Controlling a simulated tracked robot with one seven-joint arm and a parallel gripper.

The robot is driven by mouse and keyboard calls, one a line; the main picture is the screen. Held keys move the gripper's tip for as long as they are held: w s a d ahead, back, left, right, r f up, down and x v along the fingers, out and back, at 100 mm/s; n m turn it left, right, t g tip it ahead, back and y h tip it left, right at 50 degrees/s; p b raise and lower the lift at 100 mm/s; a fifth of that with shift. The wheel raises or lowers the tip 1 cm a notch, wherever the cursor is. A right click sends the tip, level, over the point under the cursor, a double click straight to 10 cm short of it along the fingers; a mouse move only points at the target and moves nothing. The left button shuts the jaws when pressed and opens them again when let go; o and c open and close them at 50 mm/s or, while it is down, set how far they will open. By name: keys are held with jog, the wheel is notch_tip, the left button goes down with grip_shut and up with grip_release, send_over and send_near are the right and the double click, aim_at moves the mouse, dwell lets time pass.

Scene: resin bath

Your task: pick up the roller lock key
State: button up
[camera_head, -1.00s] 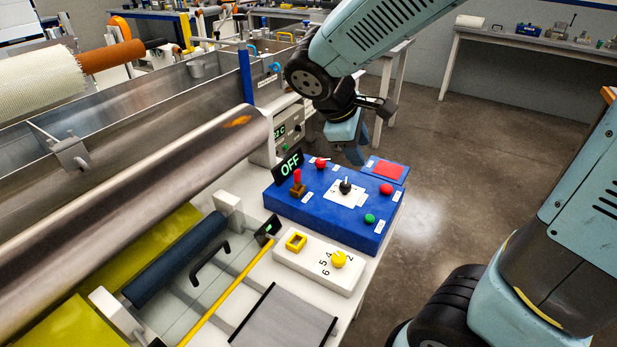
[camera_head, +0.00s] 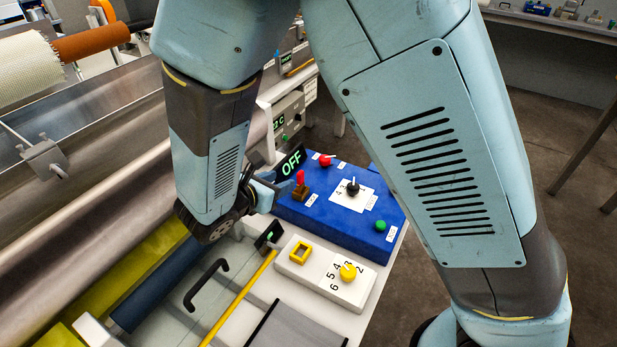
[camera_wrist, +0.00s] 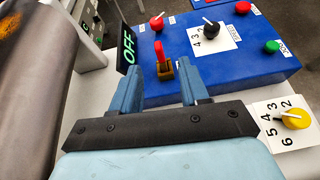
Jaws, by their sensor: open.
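A red upright key-like handle in a brass-brown base, which I take to be the roller lock key (camera_head: 299,178), stands at the left end of the blue control box (camera_head: 340,224). In the wrist view the red handle (camera_wrist: 165,42) rises just beyond the fingertips, between them in the picture. My gripper (camera_wrist: 160,78) is open, its two blue fingers apart with nothing held. In the head view my gripper (camera_head: 265,188) is mostly hidden behind my forearm, just left of the key. I cannot tell whether a finger touches the base.
A lit OFF sign (camera_head: 291,161) stands close behind the key. A white panel with a yellow knob (camera_head: 348,272) lies in front. The steel roller (camera_wrist: 42,90) is at left.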

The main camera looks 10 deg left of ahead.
aim_at(299, 173)
jog(key=shift+n+t, duration=0.3)
jog(key=shift+n, duration=0.1)
jog(key=x, duration=0.9)
jog(key=f+x, duration=0.1)
jog(key=x, duration=0.4)
jog(key=shift+s+a, duration=0.1)
jog(key=shift+a, duration=0.3)
jog(key=shift+c, duration=0.4)
grip_shut()
